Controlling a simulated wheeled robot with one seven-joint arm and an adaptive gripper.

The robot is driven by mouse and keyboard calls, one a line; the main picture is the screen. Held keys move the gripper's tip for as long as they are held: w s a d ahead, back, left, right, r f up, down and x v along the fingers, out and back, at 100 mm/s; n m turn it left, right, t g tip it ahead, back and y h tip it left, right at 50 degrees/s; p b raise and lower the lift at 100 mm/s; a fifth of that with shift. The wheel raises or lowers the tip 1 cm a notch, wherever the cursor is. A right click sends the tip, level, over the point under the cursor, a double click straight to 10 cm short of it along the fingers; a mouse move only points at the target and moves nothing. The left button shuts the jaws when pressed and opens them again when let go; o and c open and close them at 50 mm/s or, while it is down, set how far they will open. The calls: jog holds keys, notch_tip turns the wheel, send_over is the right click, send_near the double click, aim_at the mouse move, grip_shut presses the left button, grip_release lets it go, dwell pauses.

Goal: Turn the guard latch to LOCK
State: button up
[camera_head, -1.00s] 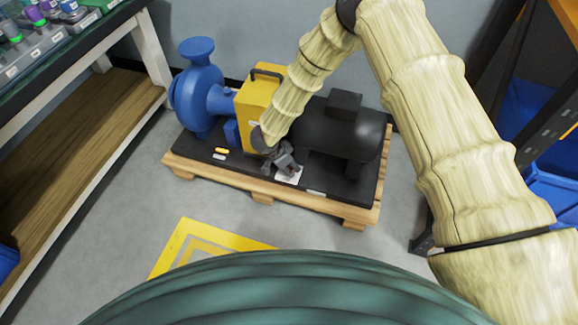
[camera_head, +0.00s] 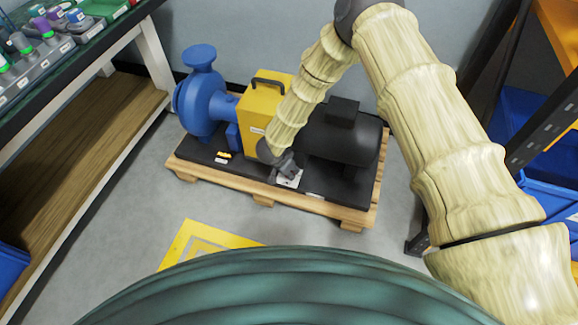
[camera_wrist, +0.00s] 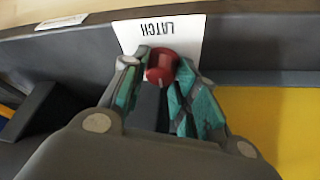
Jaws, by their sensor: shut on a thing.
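The guard latch is a small red knob (camera_wrist: 161,68) in front of a white label (camera_wrist: 188,32) reading LATCH, upside down in the wrist view. My gripper (camera_wrist: 165,80) has its green-padded fingers closed around the red knob. In the head view my gripper (camera_head: 285,165) is low at the front edge of the pump's black base, by the white label plate (camera_head: 289,179). The knob is hidden there by my gripper. No LOCK mark is readable, so I cannot tell the latch's setting.
A yellow guard (camera_head: 262,110) with a black handle stands between a blue pump (camera_head: 203,105) and a black motor (camera_head: 338,140) on a wooden pallet (camera_head: 330,210). A workbench (camera_head: 90,130) is at left, a shelf rack (camera_head: 530,140) at right. Floor in front is open.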

dwell(0.4)
jog(key=o, duration=0.7)
jog(key=v, duration=1.2)
jog(key=shift+s+d, duration=0.1)
